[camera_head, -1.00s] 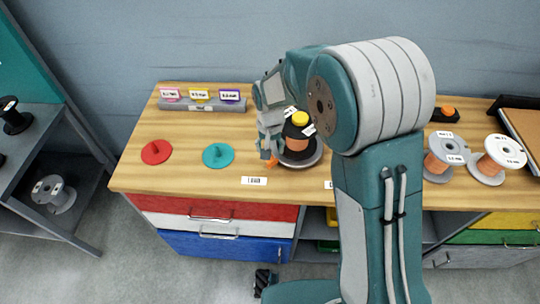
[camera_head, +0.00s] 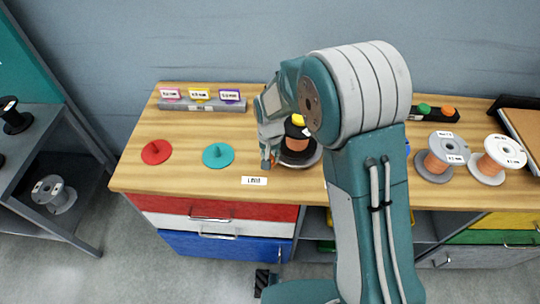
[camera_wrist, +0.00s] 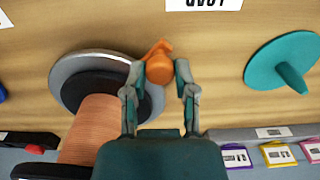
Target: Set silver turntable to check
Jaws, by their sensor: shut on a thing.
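The silver turntable (camera_wrist: 72,66) sits on the wooden bench and carries a black-flanged spool of copper wire (camera_wrist: 92,128). An orange handle (camera_wrist: 159,68) stands at the turntable's edge. My gripper (camera_wrist: 160,80) is shut on this handle, one finger on each side. In the head view, my gripper (camera_head: 270,160) is at the turntable's left side. A white LOAD label (camera_head: 254,181) lies on the bench in front, left of the turntable.
A teal disc with a peg (camera_head: 218,155) and a red one (camera_head: 156,151) lie to the left. A rack with colored tags (camera_head: 203,105) stands behind. Two wire spools (camera_head: 440,155) (camera_head: 498,158) and a button box (camera_head: 436,113) are on the right.

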